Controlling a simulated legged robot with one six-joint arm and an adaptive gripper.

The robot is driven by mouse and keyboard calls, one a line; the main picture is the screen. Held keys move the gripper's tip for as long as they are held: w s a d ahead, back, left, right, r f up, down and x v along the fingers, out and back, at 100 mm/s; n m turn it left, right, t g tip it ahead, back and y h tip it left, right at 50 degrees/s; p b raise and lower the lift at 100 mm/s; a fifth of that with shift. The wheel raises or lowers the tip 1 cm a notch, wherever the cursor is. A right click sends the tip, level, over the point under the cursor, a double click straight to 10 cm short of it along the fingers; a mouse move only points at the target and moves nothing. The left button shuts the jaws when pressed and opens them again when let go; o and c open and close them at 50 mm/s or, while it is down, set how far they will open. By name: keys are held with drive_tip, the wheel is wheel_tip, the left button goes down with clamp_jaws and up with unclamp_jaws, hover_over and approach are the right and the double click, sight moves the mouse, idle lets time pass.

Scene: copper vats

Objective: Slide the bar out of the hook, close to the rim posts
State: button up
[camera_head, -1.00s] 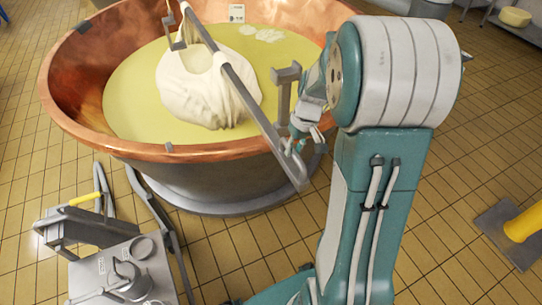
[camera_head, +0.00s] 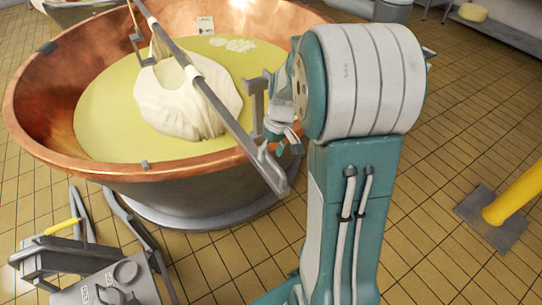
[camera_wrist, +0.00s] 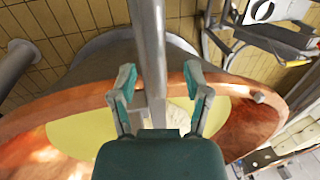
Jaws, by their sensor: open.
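The long grey bar (camera_head: 212,98) slants over the copper vat (camera_head: 60,110), from upper left to lower right beyond the rim. A white cloth bundle (camera_head: 180,105) sits in the yellow liquid beneath it. A grey post (camera_head: 254,105) with a flat crosspiece stands by the right rim, close to the bar. My gripper (camera_wrist: 160,84) is open, its two fingers on either side of the bar (camera_wrist: 148,35) in the wrist view. I cannot tell whether they touch it. I cannot clearly make out the hook.
A grey metal stand with a yellow handle (camera_head: 62,227) is at lower left, in front of the vat. A yellow post (camera_head: 512,195) on a dark floor plate stands at right. Tiled floor between my arm and that post is clear.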

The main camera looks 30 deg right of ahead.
wheel_tip(320, 180, up, 10)
drive_tip(key=d, duration=0.2)
drive_tip(key=shift+d, duration=0.35)
drive_tip(key=s+a+r+t+h, duration=0.1)
drive_tip(key=s+a+r+t, duration=0.1)
drive_tip(key=s+a, duration=0.6)
drive_tip(key=s+a+r+t+h, duration=0.1)
drive_tip(key=s+a+r+t, duration=0.2)
drive_tip(key=s+a, duration=0.4)
drive_tip(key=shift+s+a+t, duration=0.3)
drive_tip(key=shift+s+a, duration=0.05)
drive_tip(key=shift+a, duration=0.2)
idle(0.5)
